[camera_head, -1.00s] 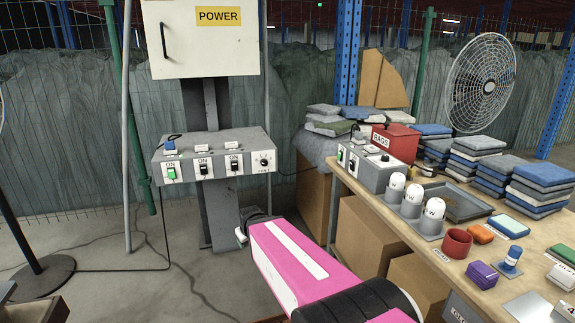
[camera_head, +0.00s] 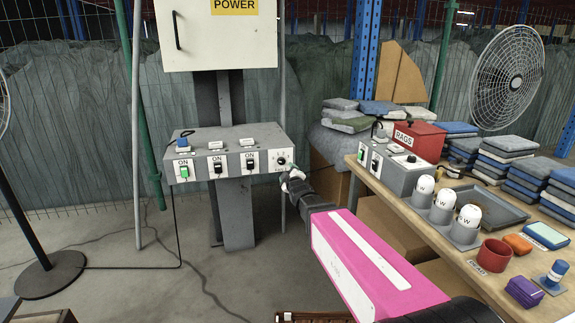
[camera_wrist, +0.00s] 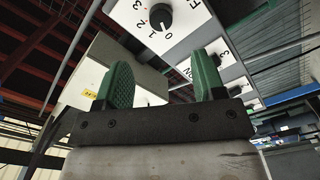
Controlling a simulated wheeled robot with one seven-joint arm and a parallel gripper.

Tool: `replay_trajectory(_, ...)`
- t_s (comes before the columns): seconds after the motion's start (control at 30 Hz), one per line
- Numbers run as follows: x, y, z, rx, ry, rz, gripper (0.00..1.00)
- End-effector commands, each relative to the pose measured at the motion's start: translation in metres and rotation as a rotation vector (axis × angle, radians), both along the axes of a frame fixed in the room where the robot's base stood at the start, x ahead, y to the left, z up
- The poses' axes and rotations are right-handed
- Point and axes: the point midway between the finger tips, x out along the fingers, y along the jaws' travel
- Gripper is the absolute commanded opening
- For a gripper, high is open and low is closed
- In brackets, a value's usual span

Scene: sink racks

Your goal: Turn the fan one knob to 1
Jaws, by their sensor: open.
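The black fan knob (camera_head: 281,161) sits on the right end of the grey switch box (camera_head: 203,138) under the power cabinet. In the wrist view the knob (camera_wrist: 159,17) is at the top, on a white plate with the numbers 0, 1, 2 and 3 around it. I cannot tell surely which number it points to. My gripper (camera_head: 291,181) is just below and in front of the knob in the head view. In the wrist view its green fingers (camera_wrist: 164,82) are open and empty, apart from the knob, which lies beyond their tips. The label below the knob is partly hidden.
Several switches, one green (camera_head: 184,172), line the box left of the knob. The power cabinet (camera_head: 217,38) hangs above. A workbench (camera_head: 470,262) with a second control box (camera_head: 395,166) and a red rags box (camera_head: 419,139) stands right. A caged fan (camera_head: 507,78) is behind it.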

Motion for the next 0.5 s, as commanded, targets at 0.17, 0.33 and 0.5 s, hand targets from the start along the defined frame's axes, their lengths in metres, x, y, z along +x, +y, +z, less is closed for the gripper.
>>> replay_trajectory(0.17,0.029,0.008,-0.001,0.001,0.002,0.000,0.63)
replay_trajectory(0.33,0.059,0.017,-0.001,0.002,0.002,0.000,0.63)
replay_trajectory(0.5,0.083,0.024,-0.001,0.002,0.002,0.000,0.63)
